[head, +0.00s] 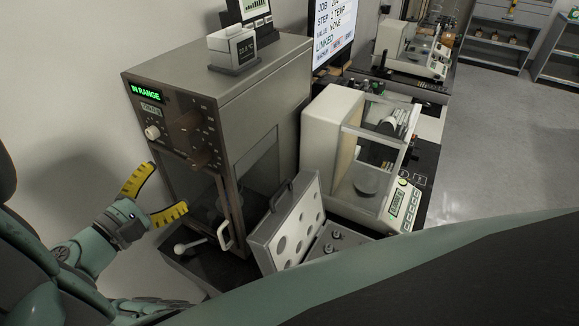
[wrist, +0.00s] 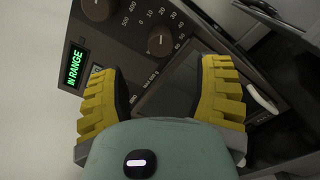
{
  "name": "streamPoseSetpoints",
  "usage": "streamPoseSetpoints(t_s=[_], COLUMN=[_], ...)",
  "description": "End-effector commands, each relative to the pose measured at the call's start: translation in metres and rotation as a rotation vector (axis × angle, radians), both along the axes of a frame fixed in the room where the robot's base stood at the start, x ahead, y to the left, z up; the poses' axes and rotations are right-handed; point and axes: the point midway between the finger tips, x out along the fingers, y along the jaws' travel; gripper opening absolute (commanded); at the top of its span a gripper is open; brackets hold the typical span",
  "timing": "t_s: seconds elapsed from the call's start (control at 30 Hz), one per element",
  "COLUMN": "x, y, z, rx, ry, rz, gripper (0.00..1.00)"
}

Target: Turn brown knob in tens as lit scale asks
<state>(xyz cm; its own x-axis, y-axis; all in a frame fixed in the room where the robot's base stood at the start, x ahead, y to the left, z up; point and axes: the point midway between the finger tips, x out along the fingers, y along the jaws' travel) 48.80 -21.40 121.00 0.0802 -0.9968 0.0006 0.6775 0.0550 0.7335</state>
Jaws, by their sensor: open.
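In the wrist view, one larger brown knob (wrist: 97,8) sits by 400 and 500 marks. A green lit IN RANGE display (head: 146,92) is at the panel's top left. My gripper (head: 162,195) is open and empty in front of the panel, apart from both knobs.
A door handle (head: 225,230) sticks out below. The monitor (head: 335,30) reads STEP TEMP, VALUE NONE, LINKED.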

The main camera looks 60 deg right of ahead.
Motion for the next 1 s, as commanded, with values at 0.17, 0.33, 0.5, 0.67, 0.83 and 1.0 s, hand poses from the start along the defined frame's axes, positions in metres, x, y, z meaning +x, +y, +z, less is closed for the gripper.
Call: streamPoseSetpoints(t_s=[0.17,0.33,0.5,0.67,0.83,1.0], x=[-0.001,-0.002,-0.002,-0.002,-0.002,-0.002], y=[0.017,0.025,0.027,0.026,0.026,0.026], z=[-0.001,0.0,0.0,0.0,0.0,0.0], rx=[0.004,0.003,0.0,0.0,0.0,0.001], ry=[-0.002,-0.001,-0.001,-0.001,0.0,0.0], rz=[-0.001,-0.001,-0.001,-0.001,-0.001,-0.002], gripper=[0.66,0.66,0.66,0.66,0.66,0.66])
